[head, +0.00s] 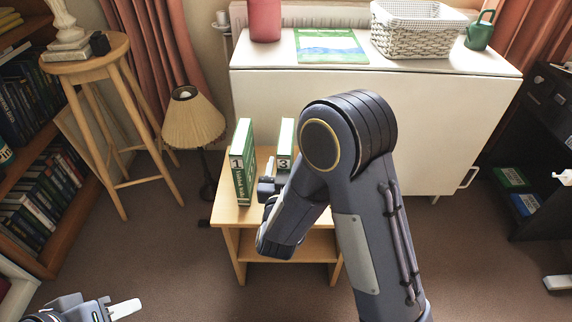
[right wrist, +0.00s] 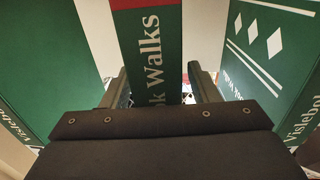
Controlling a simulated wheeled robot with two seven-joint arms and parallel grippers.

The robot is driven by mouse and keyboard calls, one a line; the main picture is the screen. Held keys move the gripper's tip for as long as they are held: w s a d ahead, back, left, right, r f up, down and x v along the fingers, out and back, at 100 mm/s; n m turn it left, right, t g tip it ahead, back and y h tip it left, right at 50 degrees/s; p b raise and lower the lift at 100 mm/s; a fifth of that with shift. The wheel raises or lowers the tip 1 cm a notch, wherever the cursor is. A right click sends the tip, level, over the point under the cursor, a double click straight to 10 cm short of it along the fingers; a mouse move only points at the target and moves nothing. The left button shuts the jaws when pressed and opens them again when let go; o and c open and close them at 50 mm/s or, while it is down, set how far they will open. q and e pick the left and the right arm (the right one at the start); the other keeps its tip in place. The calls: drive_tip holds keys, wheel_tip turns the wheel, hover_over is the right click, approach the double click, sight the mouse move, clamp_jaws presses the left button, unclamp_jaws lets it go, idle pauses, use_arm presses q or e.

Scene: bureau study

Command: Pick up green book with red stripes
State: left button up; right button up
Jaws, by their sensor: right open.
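In the right wrist view, a green book with a red band (right wrist: 150,60) and white lettering ending in "Walks" stands straight ahead. My right gripper (right wrist: 162,88) is open, with one finger at each side of this spine. Whether the fingers touch it cannot be told. In the head view, my right gripper (head: 272,187) is at the small wooden table, partly hidden by my arm. A green book numbered 3 (head: 285,145) stands just behind it. My left gripper (head: 108,311) is at the bottom left, cut off by the edge, away from the books.
A green book numbered 1 (head: 243,165) stands on the small table (head: 232,213), left of my right gripper. A green book with white diamonds (right wrist: 268,55) stands close on the right in the wrist view. A lamp (head: 192,118) stands left; a white cabinet (head: 420,110) is behind.

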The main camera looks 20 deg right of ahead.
clamp_jaws()
idle(0.3)
